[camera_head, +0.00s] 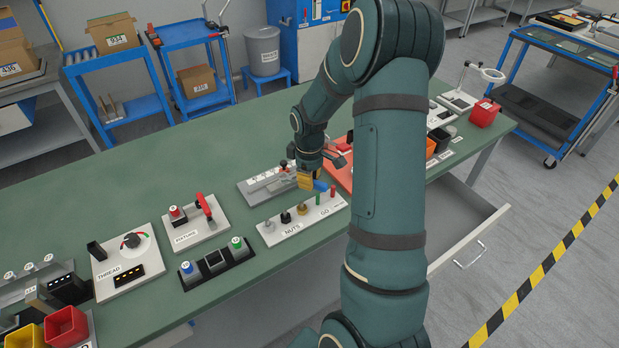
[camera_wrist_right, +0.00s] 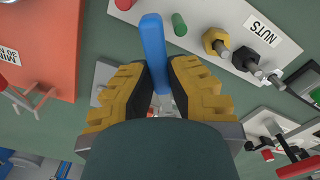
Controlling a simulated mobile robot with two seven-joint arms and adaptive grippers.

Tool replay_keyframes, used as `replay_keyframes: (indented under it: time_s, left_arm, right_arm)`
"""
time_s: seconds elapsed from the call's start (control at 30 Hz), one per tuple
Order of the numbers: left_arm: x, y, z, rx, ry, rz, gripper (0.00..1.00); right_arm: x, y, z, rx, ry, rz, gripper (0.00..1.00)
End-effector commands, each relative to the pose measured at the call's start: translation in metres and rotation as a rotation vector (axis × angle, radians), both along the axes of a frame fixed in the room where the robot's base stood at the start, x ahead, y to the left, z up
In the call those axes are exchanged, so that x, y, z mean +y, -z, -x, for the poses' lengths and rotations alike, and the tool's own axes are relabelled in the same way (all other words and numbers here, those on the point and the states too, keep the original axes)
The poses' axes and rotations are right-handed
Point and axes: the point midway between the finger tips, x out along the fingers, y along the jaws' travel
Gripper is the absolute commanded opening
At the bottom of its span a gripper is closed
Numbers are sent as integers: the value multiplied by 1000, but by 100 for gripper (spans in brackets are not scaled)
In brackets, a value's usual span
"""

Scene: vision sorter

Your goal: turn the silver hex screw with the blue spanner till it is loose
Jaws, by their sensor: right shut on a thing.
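My right gripper (camera_head: 310,182) is shut on the blue spanner (camera_head: 320,186). In the right wrist view the yellow fingers (camera_wrist_right: 158,88) close on the blue spanner (camera_wrist_right: 153,45), which sticks out past them. The gripper is above the table, close to the far edge of the white NUTS board (camera_head: 282,238). A silver screw (camera_head: 268,226) stands at the left end of that board, apart from the spanner; it also shows in the wrist view (camera_wrist_right: 277,80). I cannot make out its hex shape. The spanner's other end is hidden by the gripper. My left gripper is not in view.
On the NUTS board stand a black nut (camera_head: 286,217), a brass nut (camera_head: 302,208) and green and red pegs. A grey plate (camera_head: 258,190) lies behind. The FIXTURE board (camera_head: 196,236) has a red lever. Green table (camera_head: 150,196) is clear at back left. A drawer (camera_head: 450,232) stands open.

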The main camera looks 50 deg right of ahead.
Motion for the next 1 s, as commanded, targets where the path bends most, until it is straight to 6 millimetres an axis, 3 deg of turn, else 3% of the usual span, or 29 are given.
replay_keyframes:
  time_s: [1.0]
  left_arm:
    - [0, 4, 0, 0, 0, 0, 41]
  right_arm:
    - [0, 6, 0, 0, 0, 0, 0]
